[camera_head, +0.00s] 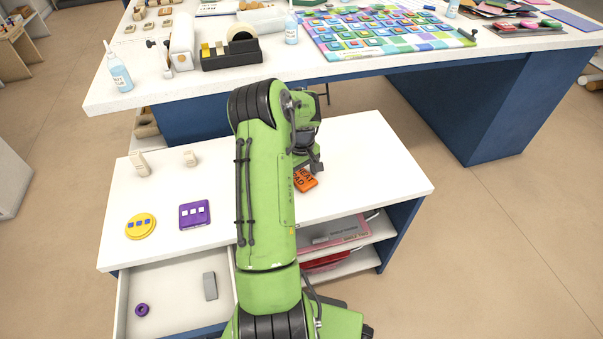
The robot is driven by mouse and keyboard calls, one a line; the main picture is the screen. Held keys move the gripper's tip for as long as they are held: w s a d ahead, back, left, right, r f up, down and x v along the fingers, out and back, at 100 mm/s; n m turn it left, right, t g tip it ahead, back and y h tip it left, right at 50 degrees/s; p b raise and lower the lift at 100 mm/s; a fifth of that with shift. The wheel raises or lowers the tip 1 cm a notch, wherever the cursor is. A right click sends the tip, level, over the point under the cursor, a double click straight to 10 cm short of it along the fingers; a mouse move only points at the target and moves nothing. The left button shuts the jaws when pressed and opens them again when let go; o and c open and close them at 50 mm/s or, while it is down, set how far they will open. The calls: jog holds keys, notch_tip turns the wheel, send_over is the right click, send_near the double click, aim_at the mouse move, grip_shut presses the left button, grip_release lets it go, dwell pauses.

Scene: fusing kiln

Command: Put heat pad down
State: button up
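The orange heat pad (306,181), with dark lettering on it, shows just right of my green arm, over the white top of the low cabinet (360,160). My arm hides its left part. The dark end of my gripper (315,165) is right at the pad's upper edge. The fingers are mostly hidden behind the arm, so I cannot tell whether they are open or shut on the pad. I also cannot tell whether the pad rests on the cabinet top or is held just above it.
A yellow disc (141,226), a purple square (194,215) and two small beige blocks lie on the cabinet's left. Below, an open drawer (165,290) holds a grey block and a purple ring. A larger, cluttered worktable (130,98) stands behind. The cabinet top's right side is clear.

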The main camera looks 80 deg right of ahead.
aim_at(301, 177)
jog(key=shift+r, duration=0.1)
notch_tip(301, 177, up, 12)
jog(key=p, duration=0.3)
jog(key=shift+p, duration=0.4)
jog(key=shift+w+r, duration=0.1)
jog(key=shift+r, duration=0.05)
jog(key=w+a+r+n+t, duration=0.1)
jog(key=w+a+r, duration=0.6)
jog(key=w+a, duration=0.15)
jog(key=w+a+r+n+t, duration=0.2)
jog(key=w+a+r, duration=0.55)
jog(key=a, duration=0.25)
jog(key=w+a+r+n, duration=0.1)
jog(key=w+a+r, duration=0.15)
jog(key=a, duration=0.85)
jog(key=s+a+n+t, duration=0.2)
jog(key=s+a, duration=0.8)
jog(key=a, duration=0.5)
jog(key=shift+s+a+n+t, duration=0.3)
jog(key=shift+s+a+n, duration=0.05)
jog(key=shift+n, duration=0.35)
